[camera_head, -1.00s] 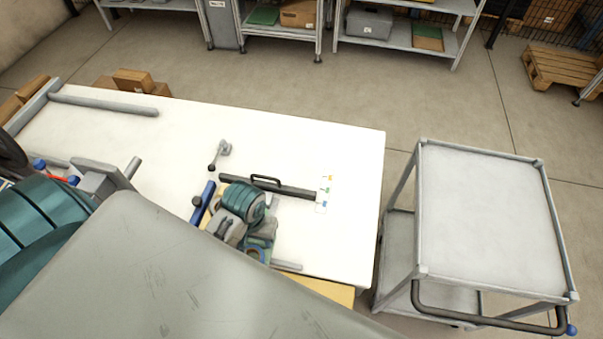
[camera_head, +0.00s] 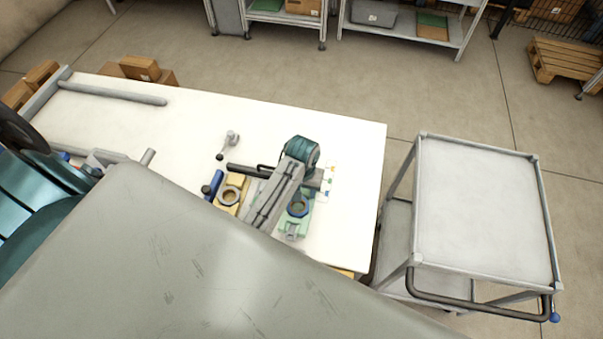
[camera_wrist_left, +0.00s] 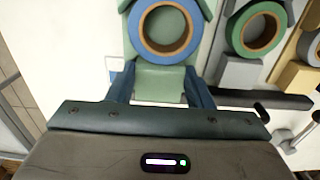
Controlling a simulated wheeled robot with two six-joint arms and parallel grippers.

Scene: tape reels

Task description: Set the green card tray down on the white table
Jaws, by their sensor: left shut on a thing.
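The green card tray (camera_head: 304,224) carries a blue tape reel (camera_head: 299,205) with a tan core. In the left wrist view the tray (camera_wrist_left: 160,82) lies between the two blue fingers of my left gripper (camera_wrist_left: 161,90), which is shut on its near edge. In the head view my left arm hides the fingers and part of the tray. The tray is at the right part of the white table (camera_head: 355,150), low over or on its top; I cannot tell whether it touches. My right gripper is not in view.
A yellow tray with a reel (camera_head: 230,197) lies left of my arm. A grey tray with a green reel (camera_wrist_left: 257,28) is beside the green tray. A dark bar (camera_head: 240,169) and a small grey stand (camera_head: 230,139) are behind. A grey cart (camera_head: 485,210) stands right of the table.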

